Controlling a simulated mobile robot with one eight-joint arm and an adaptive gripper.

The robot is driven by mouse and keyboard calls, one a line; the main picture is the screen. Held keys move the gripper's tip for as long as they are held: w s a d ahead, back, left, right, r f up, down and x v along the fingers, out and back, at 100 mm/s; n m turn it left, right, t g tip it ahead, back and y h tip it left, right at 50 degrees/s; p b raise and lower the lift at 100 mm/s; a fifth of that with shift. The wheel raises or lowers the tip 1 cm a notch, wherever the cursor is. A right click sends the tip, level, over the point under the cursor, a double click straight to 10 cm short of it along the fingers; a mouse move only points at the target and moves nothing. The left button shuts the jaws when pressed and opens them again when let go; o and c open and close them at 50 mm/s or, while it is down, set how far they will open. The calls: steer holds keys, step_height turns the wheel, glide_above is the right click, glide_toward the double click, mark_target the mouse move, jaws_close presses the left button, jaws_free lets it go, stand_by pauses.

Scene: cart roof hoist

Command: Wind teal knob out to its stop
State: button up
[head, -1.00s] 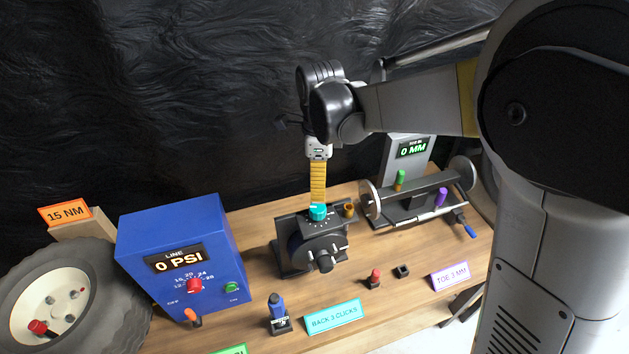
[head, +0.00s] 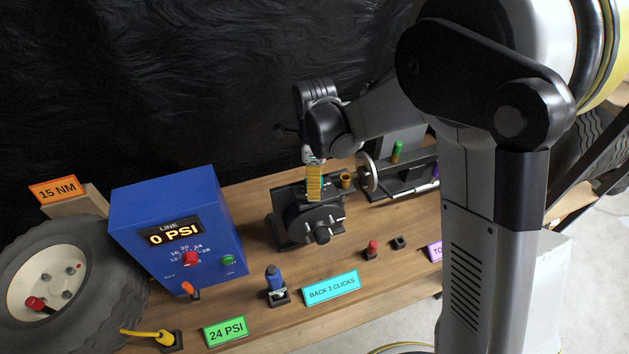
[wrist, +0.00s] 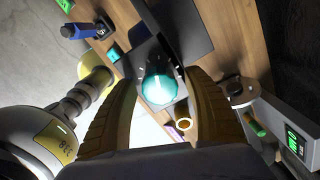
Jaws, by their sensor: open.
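The teal knob (wrist: 158,88) sits on a dark block and shows whole in the wrist view, between the two yellow ribbed fingers of my gripper (wrist: 160,80). The fingers are spread, with visible gaps to the knob on both sides, so the gripper is open and holds nothing. In the head view my gripper (head: 314,196) points down over the black damper unit (head: 310,222), and its fingers hide nearly all of the knob. The knob's pointer and the dial marks cannot be read there.
A small brass knob (head: 346,180) stands close to the right of the fingers. The blue LINE box (head: 180,225) is to the left, the axle rig (head: 402,180) to the right. A blue-handled tool (head: 275,282) and the BACK 3 CLICKS sign (head: 331,288) stand in front.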

steer(key=c, duration=1.2)
steer(key=shift+n, duration=0.3)
